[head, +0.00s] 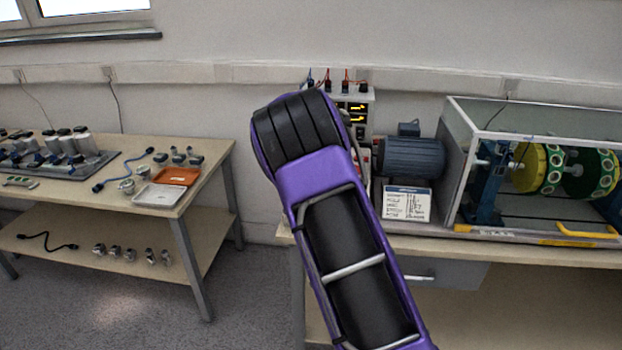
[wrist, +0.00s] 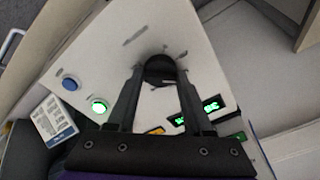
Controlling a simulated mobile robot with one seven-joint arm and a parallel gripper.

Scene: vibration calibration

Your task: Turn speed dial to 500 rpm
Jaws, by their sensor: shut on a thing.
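In the wrist view, a round black speed dial (wrist: 160,65) sits on a pale control panel (wrist: 205,45). My gripper (wrist: 160,76) is shut on the dial, with one finger at each side of it. A green-lit display (wrist: 200,109) shows beside the right finger, but its digits are too blurred to read. The dial's pointer and markings cannot be made out. In the head view, the control unit (head: 358,96) stands on the right bench, partly hidden behind my purple arm. Its two yellow readouts show, while the dial and my gripper are hidden.
A green-lit button (wrist: 99,105) and a blue button (wrist: 69,83) are left of the dial. A blue motor (head: 412,158), a white printed card (head: 406,203) and a glass-walled rig (head: 545,165) stand right of the unit. A separate left bench (head: 90,208) holds small parts and trays.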

